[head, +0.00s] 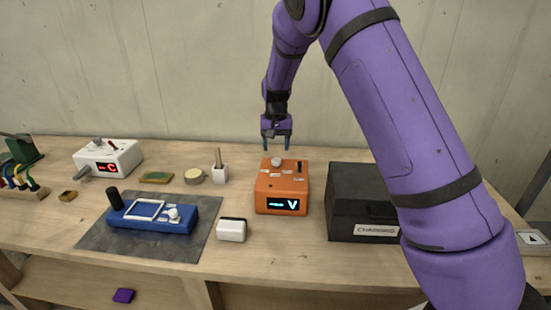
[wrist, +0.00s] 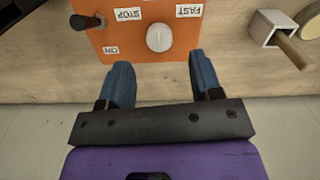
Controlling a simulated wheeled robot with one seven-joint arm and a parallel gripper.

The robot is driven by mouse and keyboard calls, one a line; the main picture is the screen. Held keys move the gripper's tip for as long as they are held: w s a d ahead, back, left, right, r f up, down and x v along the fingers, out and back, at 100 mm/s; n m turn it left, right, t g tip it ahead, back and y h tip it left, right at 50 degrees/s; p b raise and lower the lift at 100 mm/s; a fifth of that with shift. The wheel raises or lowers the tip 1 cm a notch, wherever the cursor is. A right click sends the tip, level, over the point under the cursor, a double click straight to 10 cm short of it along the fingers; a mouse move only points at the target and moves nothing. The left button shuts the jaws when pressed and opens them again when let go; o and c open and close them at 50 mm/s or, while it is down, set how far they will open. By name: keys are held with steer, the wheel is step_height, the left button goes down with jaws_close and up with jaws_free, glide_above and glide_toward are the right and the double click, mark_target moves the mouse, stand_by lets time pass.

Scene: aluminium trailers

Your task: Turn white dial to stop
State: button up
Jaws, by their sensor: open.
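The orange box (head: 281,187) stands on the wooden table, with a dark display reading "- V" on its front. The white dial (head: 276,162) sits on its top; it shows larger in the wrist view (wrist: 159,38). Around it in the wrist view are a "STOP" label (wrist: 128,14), a "FAST" label (wrist: 189,11) and an "ON" label (wrist: 111,50). My gripper (head: 277,146) is at the far side of the orange box, pointing down. In the wrist view its blue fingers (wrist: 162,75) are apart and empty, short of the dial and not touching it.
A black lever (wrist: 85,22) rises from the box top near the "STOP" label. A dark "CHARGING" box (head: 360,205) stands close on the right.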

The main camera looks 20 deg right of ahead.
mark_target(276, 159)
steer(key=shift+f, duration=2.6)
steer(key=shift+c, duration=0.4)
steer(key=c, duration=0.8)
steer(key=shift+c, duration=0.2)
steer(key=shift+n, duration=0.3)
steer(key=n, duration=0.5)
steer(key=shift+d, duration=0.1)
steer(key=n, duration=0.6)
steer(key=shift+n, duration=0.3)
